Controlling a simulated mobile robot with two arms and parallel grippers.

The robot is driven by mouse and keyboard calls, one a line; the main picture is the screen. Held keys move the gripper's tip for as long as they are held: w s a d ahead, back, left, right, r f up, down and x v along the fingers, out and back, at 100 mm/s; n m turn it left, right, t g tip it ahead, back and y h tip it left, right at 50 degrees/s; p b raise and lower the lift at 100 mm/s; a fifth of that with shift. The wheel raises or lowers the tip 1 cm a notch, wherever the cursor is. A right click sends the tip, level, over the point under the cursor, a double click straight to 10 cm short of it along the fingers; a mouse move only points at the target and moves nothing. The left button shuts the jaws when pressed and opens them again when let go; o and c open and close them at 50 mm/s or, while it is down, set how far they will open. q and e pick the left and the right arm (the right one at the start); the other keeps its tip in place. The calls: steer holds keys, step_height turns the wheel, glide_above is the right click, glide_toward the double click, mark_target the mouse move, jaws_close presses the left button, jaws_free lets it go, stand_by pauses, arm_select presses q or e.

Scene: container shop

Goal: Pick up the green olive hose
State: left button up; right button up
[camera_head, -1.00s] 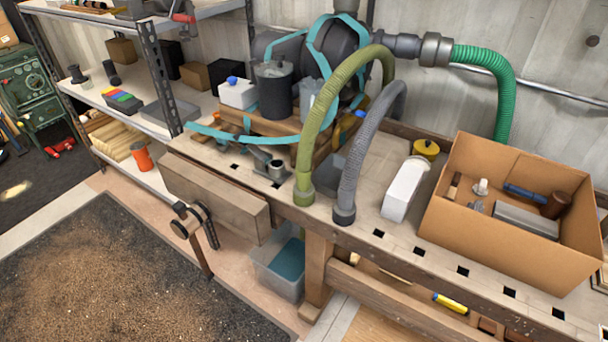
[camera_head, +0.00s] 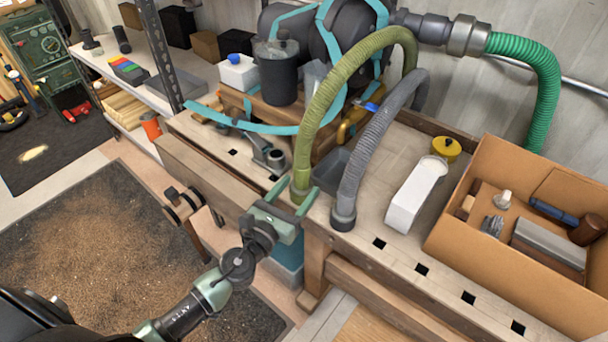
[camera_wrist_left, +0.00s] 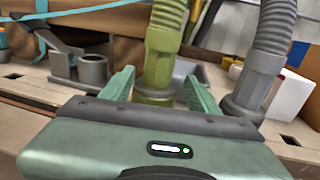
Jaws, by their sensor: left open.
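The olive green hose (camera_head: 332,92) arches from the black machine down to the workbench, its smooth cuff end at the bench's front edge. My left gripper (camera_head: 294,196) is open at that cuff, with its two green fingers on either side of it. In the left wrist view the olive hose (camera_wrist_left: 159,58) stands upright between the fingertips of my left gripper (camera_wrist_left: 160,88), with a gap to the right finger. Whether the fingers touch the cuff, I cannot tell. My right gripper is not in view.
A grey hose (camera_head: 366,146) stands close to the right of the olive one. A grey metal fitting (camera_head: 268,156) is to the left. A white box (camera_head: 415,194), a yellow tin (camera_head: 446,148) and a cardboard box (camera_head: 470,240) of tools are farther right.

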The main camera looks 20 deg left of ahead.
arm_select(q)
steer(key=shift+w+r, duration=0.15)
steer(key=shift+w, duration=0.3)
steer(key=w, duration=0.5)
steer(key=shift+d+p, duration=0.35)
steer(key=shift+p, duration=0.05)
jaws_close()
steer(key=shift+r, duration=0.1)
